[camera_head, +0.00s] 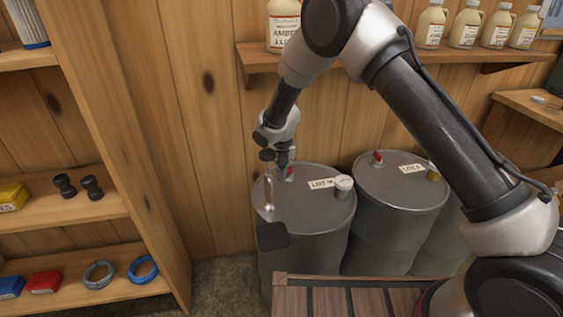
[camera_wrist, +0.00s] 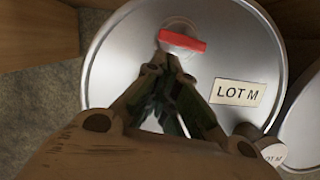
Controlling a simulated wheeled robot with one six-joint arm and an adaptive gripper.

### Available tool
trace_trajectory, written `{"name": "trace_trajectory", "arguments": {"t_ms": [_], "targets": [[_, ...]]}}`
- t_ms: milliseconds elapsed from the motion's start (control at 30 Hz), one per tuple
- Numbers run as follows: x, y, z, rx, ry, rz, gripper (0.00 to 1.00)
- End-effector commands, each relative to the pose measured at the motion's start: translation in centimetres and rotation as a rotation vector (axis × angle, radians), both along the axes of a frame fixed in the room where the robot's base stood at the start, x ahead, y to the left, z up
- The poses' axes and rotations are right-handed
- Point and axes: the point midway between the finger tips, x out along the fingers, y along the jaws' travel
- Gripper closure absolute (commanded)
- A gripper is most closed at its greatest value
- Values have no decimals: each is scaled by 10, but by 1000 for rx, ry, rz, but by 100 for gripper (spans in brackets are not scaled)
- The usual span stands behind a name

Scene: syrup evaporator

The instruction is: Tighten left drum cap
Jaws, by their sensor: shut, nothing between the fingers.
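The left drum (camera_head: 312,215) is a grey metal drum with a "LOT M" label (camera_wrist: 238,93) on its lid. Its cap (camera_head: 289,174) shows a red bar, which also lies across a pale round fitting in the wrist view (camera_wrist: 182,40). My gripper (camera_wrist: 172,62) is shut and empty, with its tips close to the red bar. I cannot tell whether they touch it. In the head view my gripper (camera_head: 284,164) is over the far left part of the lid, beside the cap, and partly hides that area.
A white-topped container (camera_head: 344,185) stands on the same lid. A second drum (camera_head: 400,188) with a red fitting stands close on the right. A slatted wooden surface (camera_head: 345,298) is in front. Shelves (camera_head: 60,215) stand at left; a jug shelf (camera_head: 350,52) is above the drums.

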Motion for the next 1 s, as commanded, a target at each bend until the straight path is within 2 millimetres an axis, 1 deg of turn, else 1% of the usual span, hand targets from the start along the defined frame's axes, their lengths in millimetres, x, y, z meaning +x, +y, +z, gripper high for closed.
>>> {"name": "trace_trajectory", "arguments": {"t_ms": [33, 100, 233, 667, 1000], "targets": [[2, 0, -8, -1, 1, 0, 100], [3, 0, -14, -1, 1, 0, 100], [5, 0, -21, 0, 0, -1, 100], [5, 2, -22, 0, 0, -4, 100], [1, 17, -23, -1, 1, -48, 100]]}}
